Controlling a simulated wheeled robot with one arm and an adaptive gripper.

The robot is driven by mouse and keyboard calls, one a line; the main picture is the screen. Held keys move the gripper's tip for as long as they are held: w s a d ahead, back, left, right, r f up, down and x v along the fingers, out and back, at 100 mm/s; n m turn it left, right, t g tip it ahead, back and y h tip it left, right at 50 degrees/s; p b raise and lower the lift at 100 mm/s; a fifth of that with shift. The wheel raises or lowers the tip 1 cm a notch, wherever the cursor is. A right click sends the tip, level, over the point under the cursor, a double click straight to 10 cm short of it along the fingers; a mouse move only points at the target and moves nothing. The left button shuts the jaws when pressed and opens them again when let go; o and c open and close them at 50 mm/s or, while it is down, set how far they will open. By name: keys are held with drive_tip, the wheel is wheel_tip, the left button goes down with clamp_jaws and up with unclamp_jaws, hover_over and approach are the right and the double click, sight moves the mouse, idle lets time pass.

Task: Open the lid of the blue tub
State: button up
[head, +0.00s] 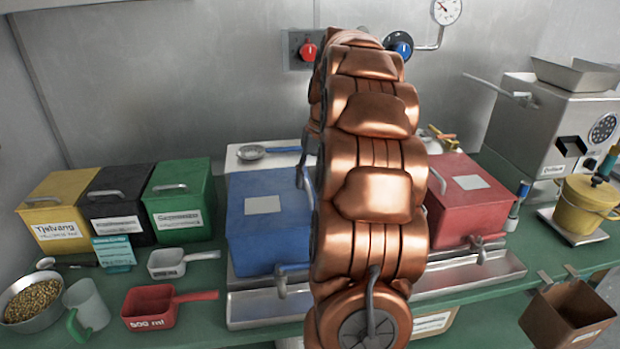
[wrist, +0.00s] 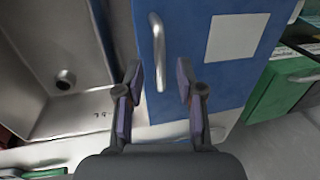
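The blue tub (head: 275,245) stands left of my arm in the head view, its lid down, with a white label on top. My arm hides its right part. In the wrist view the blue lid (wrist: 190,75) fills the middle, with a curved metal handle (wrist: 158,50) left of the white label (wrist: 236,38). My gripper (wrist: 160,75) is open and empty. Its two fingers are apart over the blue lid, and the handle lies just ahead of the gap between them. I cannot tell the height between fingertips and lid. In the head view the gripper is hidden behind my arm.
A green tub (head: 180,208) stands left of the blue tub, and a red tub (head: 470,210) stands right of my arm. A tap (head: 283,278) sticks out of the blue tub's front over a steel tray (head: 262,309). A steel basin (wrist: 60,45) lies left in the wrist view.

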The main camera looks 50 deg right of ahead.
drive_tip(key=shift+f, duration=0.2)
drive_tip(key=shift+c, duration=0.2)
clamp_jaws()
idle(0.4)
